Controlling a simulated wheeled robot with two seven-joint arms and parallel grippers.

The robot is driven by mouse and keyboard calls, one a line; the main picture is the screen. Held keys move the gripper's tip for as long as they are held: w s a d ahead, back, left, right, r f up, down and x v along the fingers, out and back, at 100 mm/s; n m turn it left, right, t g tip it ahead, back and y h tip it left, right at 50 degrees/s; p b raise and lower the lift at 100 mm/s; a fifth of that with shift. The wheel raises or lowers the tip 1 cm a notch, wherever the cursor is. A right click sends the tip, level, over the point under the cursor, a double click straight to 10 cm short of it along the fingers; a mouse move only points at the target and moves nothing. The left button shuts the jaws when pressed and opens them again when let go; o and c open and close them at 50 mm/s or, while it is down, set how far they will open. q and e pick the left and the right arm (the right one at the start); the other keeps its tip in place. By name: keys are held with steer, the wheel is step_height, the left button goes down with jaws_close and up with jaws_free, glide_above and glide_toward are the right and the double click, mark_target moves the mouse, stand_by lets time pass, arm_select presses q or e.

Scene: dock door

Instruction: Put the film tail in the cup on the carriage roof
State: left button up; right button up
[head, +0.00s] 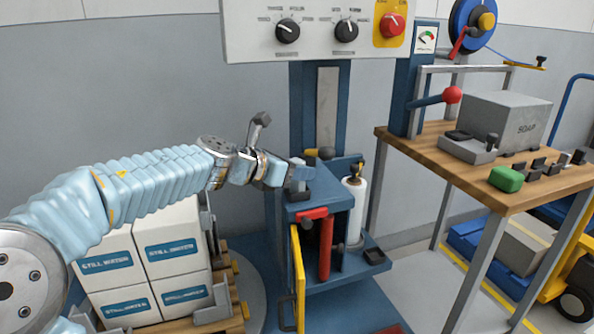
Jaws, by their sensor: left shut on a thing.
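The blue carriage (341,211) stands at the middle, with a dark cup (298,193) on its roof. My left gripper (301,173) is just above this cup, at the roof's left side. It is shut on a small pale piece, which seems to be the film tail; the fingers mostly hide it. I cannot tell whether the piece is inside the cup or just over it. The white film roll (354,208) stands upright at the carriage's right side. My right gripper is not in view.
White boxes (170,240) are stacked on a pallet (237,318) at the left. A control panel (317,27) hangs above the mast. A wooden bench (428,154) with a grey soap box (505,118) stands right.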

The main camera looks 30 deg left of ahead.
arm_select(q)
steer(key=shift+f, duration=0.25)
steer(key=o, duration=1)
steer(key=shift+r, duration=0.1)
steer(key=shift+r, duration=0.25)
steer(key=p+v, duration=0.1)
steer(key=v, duration=1.1)
